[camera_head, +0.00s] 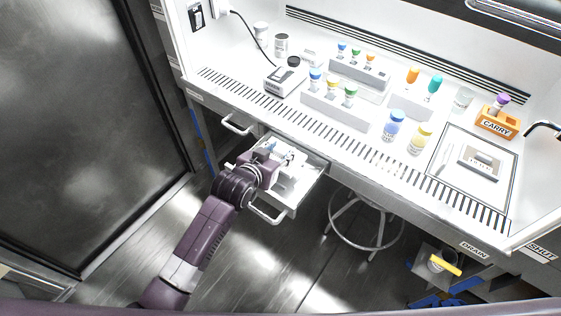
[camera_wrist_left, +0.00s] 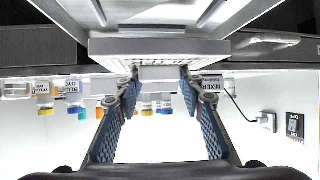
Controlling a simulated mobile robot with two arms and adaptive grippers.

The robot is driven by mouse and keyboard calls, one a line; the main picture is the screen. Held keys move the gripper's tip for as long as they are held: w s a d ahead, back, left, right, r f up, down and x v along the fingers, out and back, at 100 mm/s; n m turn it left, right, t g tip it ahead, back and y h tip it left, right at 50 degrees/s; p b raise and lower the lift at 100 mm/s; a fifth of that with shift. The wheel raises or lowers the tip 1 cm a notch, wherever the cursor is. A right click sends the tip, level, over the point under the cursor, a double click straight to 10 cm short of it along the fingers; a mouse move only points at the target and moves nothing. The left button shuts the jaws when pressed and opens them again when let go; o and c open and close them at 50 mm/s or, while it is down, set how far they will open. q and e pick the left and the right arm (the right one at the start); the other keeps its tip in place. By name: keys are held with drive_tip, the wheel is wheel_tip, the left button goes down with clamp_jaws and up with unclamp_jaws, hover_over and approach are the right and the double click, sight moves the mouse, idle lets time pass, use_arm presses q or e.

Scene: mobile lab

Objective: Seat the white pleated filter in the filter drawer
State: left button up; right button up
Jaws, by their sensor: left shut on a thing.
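The filter drawer (camera_head: 314,178) is pulled out from under the bench, its handle toward the open floor. My left gripper (camera_head: 283,157) is over the drawer, partly covering its inside. In the left wrist view the gripper (camera_wrist_left: 159,78) is shut on the white tab of the white pleated filter (camera_wrist_left: 160,46). The filter lies crosswise ahead of the fingertips, between the drawer's side walls (camera_wrist_left: 249,14). In the head view the filter is mostly hidden by the gripper, and I cannot tell whether it touches the drawer floor. My right gripper is out of view.
A second handle (camera_head: 238,125) is left of the drawer. The bench holds a mixer (camera_head: 286,77), racks of coloured-cap vials (camera_head: 335,108), loose jars (camera_head: 393,125) and an orange carrier (camera_head: 497,122). A round stool (camera_head: 366,222) stands right of the drawer. Floor in front is clear.

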use_arm(q)
drive_tip(key=shift+f, duration=2.8)
drive_tip(key=shift+f, duration=0.1)
drive_tip(key=o, duration=1.2)
drive_tip(key=shift+c, duration=0.2)
drive_tip(key=v, duration=1.2)
drive_tip(key=shift+w, duration=0.1)
